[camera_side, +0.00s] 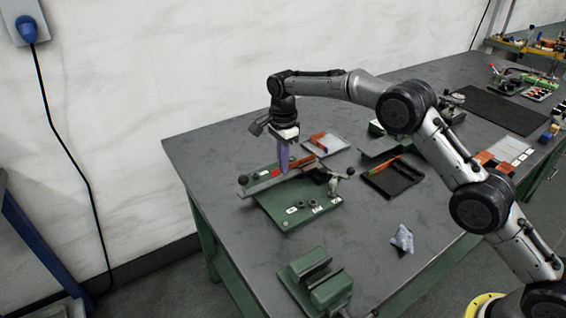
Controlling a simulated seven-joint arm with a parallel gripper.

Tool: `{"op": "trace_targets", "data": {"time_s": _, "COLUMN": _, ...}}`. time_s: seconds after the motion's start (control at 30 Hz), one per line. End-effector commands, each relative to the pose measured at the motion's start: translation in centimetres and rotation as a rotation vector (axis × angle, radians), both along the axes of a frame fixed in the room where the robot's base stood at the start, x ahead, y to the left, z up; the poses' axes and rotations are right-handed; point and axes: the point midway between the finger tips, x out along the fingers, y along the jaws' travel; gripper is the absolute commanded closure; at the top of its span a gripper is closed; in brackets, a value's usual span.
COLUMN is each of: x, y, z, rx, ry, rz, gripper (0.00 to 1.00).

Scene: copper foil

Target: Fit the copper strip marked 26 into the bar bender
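The bar bender (272,208) is a green plate with a long grey bar across its back and dark knobs at both ends. My gripper (284,170) points down at this bar, with its purple fingers close together at the bar's middle. An orange copper-coloured strip (303,161) lies along the bar just right of the fingers. I cannot tell whether the fingers touch or hold it. A small red patch shows left of the fingers. Another orange strip (318,140) lies on a pale tray (338,146) behind the bender. No number 26 is legible on any strip.
A black tray (403,182) with an orange-and-green piece is right of the bender. A crumpled pale cloth (402,238) lies in front of it. A green vise (318,282) is at the near edge. The table's (205,150) left end is bare. A dark mat (497,108) lies at right.

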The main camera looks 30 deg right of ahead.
Motion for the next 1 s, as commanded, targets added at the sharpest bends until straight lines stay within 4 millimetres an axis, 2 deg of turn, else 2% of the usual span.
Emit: {"op": "trace_targets", "data": {"time_s": 1.0, "x": 0.0, "y": 0.0, "z": -1.0, "rx": 0.0, "ry": 0.0, "rz": 0.0, "gripper": 1.0}}
